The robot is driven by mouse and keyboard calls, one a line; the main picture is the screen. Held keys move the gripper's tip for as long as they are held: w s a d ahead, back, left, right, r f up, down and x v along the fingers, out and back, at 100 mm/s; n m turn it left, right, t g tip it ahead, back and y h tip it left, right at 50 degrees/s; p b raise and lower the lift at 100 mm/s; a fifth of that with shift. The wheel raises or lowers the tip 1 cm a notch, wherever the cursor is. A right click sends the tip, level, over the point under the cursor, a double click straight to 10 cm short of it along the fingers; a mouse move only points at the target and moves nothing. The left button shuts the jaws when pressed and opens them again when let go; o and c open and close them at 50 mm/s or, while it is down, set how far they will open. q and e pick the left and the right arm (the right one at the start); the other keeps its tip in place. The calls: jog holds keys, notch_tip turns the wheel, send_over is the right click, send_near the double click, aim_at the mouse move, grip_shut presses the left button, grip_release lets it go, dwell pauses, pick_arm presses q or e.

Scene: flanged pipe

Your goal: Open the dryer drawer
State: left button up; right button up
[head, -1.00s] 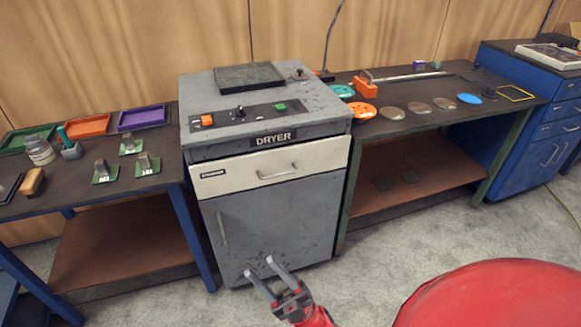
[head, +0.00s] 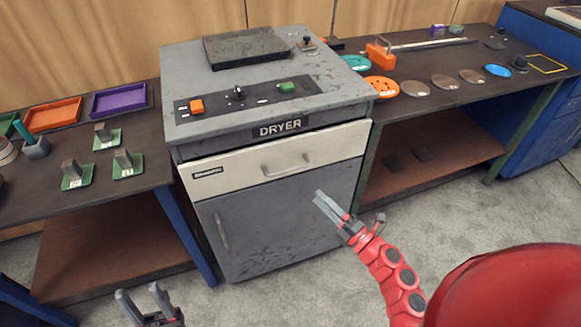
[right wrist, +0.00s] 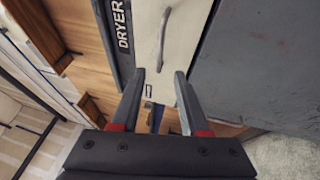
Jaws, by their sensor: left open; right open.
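The grey dryer (head: 285,215) stands in the middle of the head view. Its cream drawer (head: 225,175) is shut and has a curved metal handle (head: 286,163) in the middle of its front. The handle also shows in the right wrist view (right wrist: 162,40), beyond the fingers. My right gripper (head: 330,205) is open and empty, in front of the dryer's lower door, below and right of the handle. Its two fingers show in the right wrist view (right wrist: 160,88), apart with nothing between them. My left gripper (head: 142,292) is open and empty at the bottom left, low and away from the dryer.
A left table (head: 110,190) holds trays and small green-based parts. A right table (head: 460,110) holds several discs and an orange-handled tool. Both tables flank the dryer closely. Grey floor (head: 270,300) in front of the dryer is free.

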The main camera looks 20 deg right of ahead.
aim_at(289, 169)
jog(key=p+x, duration=0.1)
jog(key=x, duration=1.2)
jog(key=shift+w+a+p, duration=0.1)
jog(key=shift+w+p, duration=0.1)
jog(key=shift+p, duration=0.15)
grip_shut()
dwell(0.6)
